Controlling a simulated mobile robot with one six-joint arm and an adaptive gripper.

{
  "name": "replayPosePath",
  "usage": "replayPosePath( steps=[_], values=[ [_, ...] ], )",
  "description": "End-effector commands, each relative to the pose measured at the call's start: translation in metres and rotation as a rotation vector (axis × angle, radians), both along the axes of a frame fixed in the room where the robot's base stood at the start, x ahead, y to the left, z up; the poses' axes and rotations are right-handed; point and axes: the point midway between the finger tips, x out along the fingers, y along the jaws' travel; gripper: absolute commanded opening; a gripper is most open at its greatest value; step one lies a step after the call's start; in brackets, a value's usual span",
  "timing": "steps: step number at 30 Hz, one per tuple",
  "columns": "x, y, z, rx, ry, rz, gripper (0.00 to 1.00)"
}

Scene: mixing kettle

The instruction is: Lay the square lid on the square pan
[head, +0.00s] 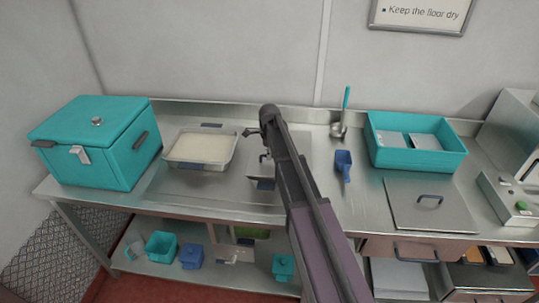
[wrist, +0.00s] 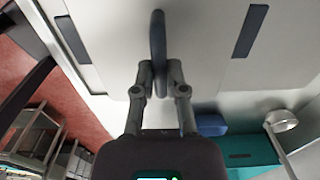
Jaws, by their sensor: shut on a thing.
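My gripper (wrist: 160,78) is shut on the upright dark handle (wrist: 158,30) of a pale grey metal lid (wrist: 200,50). In the wrist view a dark bar lies to each side of the handle. In the head view my arm hides most of this lid; a pale metal part with a dark blue front bar (head: 262,184) shows left of the arm. I cannot tell whether the lid touches what is under it. An open rectangular pan (head: 177,163) with pale contents and blue handles stands to the left. Another flat metal lid (head: 408,209) with a dark handle lies at the right.
A teal lidded box (head: 85,160) stands at the left end. A ladle (head: 340,120), a blue scoop (head: 343,163) and a teal bin (head: 417,160) are right of my arm. A control box (head: 507,200) is at far right. Several containers sit on the lower shelf.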

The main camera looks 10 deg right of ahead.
Motion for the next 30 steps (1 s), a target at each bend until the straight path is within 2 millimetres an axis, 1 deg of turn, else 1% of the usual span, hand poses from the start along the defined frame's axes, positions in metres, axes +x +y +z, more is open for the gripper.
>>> replayPosePath(
  steps=[15, 30],
  values=[
    [0.0, -0.001, -0.014, 0.0, 0.0, -0.001, 0.0],
    [0.0, -0.001, -0.015, 0.0, 0.0, -0.001, 0.0]
  ],
)
